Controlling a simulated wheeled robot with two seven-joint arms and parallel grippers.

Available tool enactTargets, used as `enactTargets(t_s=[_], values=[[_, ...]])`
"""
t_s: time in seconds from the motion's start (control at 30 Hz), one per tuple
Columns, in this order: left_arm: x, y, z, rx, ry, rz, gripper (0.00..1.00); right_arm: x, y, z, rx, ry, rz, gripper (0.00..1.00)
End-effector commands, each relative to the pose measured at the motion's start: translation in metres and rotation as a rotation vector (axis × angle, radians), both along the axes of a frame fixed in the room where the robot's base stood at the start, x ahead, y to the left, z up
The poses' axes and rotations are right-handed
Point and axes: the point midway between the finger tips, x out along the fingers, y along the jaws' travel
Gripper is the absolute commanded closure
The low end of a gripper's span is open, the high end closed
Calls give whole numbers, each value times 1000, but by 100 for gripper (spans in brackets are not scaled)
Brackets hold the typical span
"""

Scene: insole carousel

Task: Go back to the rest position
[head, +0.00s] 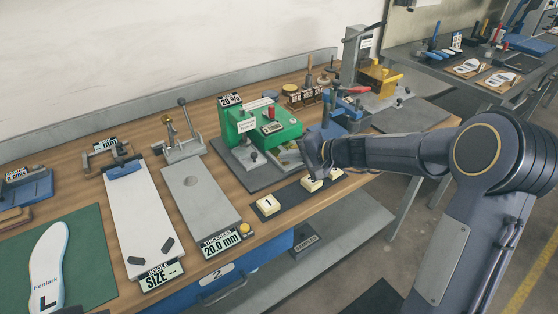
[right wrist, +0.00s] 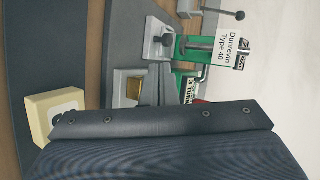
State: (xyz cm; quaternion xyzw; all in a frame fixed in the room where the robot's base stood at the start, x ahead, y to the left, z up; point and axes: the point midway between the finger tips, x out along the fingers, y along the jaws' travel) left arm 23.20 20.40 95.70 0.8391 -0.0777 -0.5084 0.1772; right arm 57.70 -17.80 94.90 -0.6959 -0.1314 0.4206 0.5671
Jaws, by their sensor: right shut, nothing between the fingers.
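My right arm comes in from the right in the head view. Its dark gripper (head: 314,162) is shut and empty, at the front of the bench just above a row of small cream numbered blocks. The gripper stands over the middle block (head: 311,184) and partly hides it. In the right wrist view a cream block (right wrist: 50,112) shows beside the dark gripper body (right wrist: 160,122); I cannot tell whether they touch. My left gripper is not in view.
A green machine (head: 268,128) labelled Dunrevin stands just behind the gripper. Block 1 (head: 268,205) lies on the dark strip to the left. A blue clamp (head: 345,108) stands close behind the forearm. Measuring plates and an insole (head: 48,265) on a green mat lie further left.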

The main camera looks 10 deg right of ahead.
Motion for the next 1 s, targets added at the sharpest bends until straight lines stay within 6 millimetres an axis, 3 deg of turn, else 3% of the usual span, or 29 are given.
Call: enactTargets(t_s=[0.3,0.57,0.67,0.77,0.9,1.0], values=[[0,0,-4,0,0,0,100,-34,-37,24,-1,-1,0,100],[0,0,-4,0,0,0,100,-43,-43,30,-2,1,4,100],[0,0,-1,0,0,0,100,-58,-39,41,-26,-5,29,100],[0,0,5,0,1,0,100,-96,-30,61,-92,-16,90,100],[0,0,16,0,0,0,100,-178,-16,83,-257,-29,203,100],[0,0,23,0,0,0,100,-237,-12,82,-401,-34,267,100]])
